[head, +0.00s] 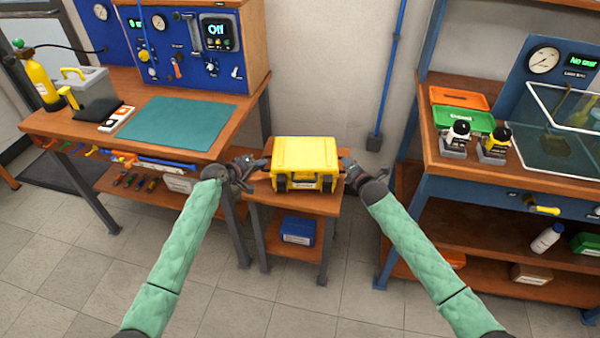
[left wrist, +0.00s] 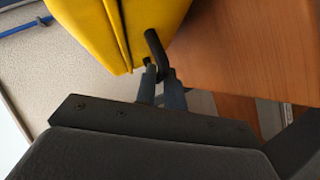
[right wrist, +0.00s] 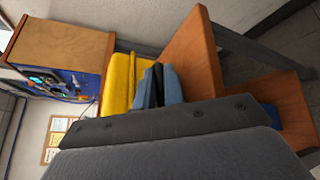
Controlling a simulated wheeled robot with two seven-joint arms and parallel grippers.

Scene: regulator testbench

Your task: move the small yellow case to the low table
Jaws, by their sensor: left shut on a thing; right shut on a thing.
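The small yellow case (head: 304,156) is at the low table (head: 258,190) between the two benches, upright with its dark latches facing me. Whether its underside touches the table top cannot be told for sure. My left gripper (head: 250,168) is at the case's left side; in the left wrist view its fingers (left wrist: 162,88) are shut on a black side handle of the yellow case (left wrist: 150,25). My right gripper (head: 350,170) is at the case's right side; in the right wrist view its fingers (right wrist: 160,85) are shut at that end of the yellow case (right wrist: 117,85).
A blue box (head: 298,230) sits on the low table's lower shelf. The left bench holds a teal mat (head: 175,124) and a blue panel (head: 185,45). The right bench holds a green tray (head: 462,117) and two regulators. The floor in front is clear.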

